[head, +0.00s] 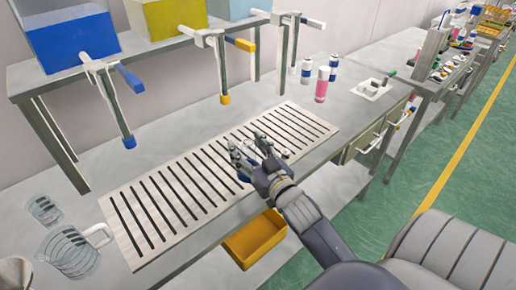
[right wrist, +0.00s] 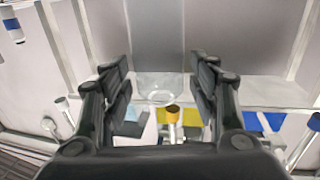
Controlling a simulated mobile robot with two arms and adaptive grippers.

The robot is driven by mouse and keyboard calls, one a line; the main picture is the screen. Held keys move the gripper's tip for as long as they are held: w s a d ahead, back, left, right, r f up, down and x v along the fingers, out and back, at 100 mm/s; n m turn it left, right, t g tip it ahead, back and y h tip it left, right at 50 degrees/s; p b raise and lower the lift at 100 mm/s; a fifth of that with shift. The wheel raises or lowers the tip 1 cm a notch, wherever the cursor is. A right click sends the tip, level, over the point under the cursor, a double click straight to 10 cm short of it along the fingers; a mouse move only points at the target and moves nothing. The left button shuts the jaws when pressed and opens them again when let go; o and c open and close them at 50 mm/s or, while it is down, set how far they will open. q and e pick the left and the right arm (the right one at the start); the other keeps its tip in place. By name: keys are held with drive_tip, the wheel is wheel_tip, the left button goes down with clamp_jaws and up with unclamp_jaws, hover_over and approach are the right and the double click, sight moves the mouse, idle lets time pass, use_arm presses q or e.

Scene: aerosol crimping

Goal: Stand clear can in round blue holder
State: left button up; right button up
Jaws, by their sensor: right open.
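My right gripper (head: 254,152) is over the right part of the slatted grate (head: 120,205), with its fingers apart. A clear, round-edged outline (right wrist: 160,86) shows between the open fingers in the right wrist view, like a transparent can; the fingers (right wrist: 160,90) do not visibly close on it. In the head view a small clear shape is hard to make out at the fingertips. A small blue patch (head: 243,177) shows just below the gripper; I cannot tell whether it is the round holder. My left gripper is not in view.
Clear glass vessels, a beaker (head: 44,210) and a jug (head: 75,254), stand at the lower left. A blue tank (head: 70,40) and valves are on the shelf. A pink can (head: 321,86) and a white holed block (head: 370,89) are to the right. A yellow bin (head: 255,239) is below.

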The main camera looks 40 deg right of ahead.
drive_tip(key=s+a+b, duration=0.1)
drive_tip(key=s+b, duration=0.1)
drive_tip(key=s, duration=0.9)
drive_tip(key=shift+s+a, duration=0.2)
drive_tip(key=shift+s, duration=0.15)
